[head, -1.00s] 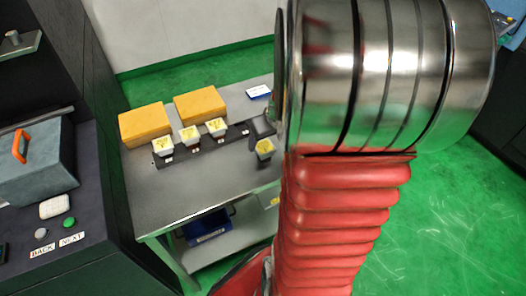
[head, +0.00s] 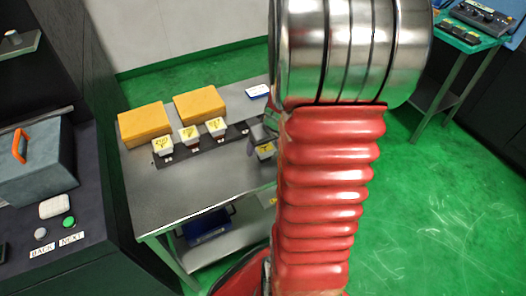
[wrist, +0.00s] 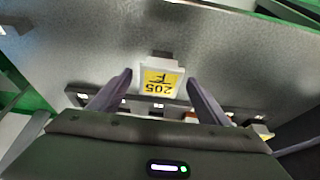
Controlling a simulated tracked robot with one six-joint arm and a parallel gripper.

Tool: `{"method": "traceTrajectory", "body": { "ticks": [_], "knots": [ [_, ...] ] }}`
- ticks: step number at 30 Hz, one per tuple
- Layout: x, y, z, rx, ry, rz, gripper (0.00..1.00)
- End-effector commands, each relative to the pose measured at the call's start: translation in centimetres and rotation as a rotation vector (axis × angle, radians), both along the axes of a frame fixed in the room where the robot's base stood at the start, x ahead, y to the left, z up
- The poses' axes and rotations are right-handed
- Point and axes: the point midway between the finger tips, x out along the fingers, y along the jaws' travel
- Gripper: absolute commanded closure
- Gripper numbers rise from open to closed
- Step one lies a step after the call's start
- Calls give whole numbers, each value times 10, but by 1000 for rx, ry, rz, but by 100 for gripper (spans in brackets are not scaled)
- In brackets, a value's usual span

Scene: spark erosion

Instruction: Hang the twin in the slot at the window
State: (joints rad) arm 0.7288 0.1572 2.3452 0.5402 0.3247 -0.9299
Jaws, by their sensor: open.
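A pale block with a yellow label (head: 265,152) stands on the grey table in front of the right end of a dark rail (head: 234,134). In the wrist view this block (wrist: 160,78) shows the label "205 F" upside down. My gripper (wrist: 158,84) is open, with one finger on each side of the block and gaps between. In the head view my gripper (head: 257,135) is just above and behind it, partly hidden by my arm. Three similar yellow-labelled blocks (head: 163,147) (head: 190,136) (head: 216,127) sit along the rail; their labels are too small to read surely.
Two orange-yellow boxes (head: 145,124) (head: 199,105) stand behind the rail, with a blue-and-white card (head: 258,91) to their right. The table's front (head: 185,190) is clear. A dark machine with BACK and NEXT buttons (head: 69,221) is at left; a green-topped bench (head: 465,37) is far right.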

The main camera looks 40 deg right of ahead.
Motion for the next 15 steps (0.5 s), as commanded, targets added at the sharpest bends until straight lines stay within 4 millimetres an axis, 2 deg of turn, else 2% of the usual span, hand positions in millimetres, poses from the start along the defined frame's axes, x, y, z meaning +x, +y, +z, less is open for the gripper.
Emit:
{"method": "traceTrajectory", "body": {
  "ticks": [5,15],
  "knots": [
    [0,0,0,0,0,0,31],
    [0,0,0,0,0,0,55]
  ]
}}
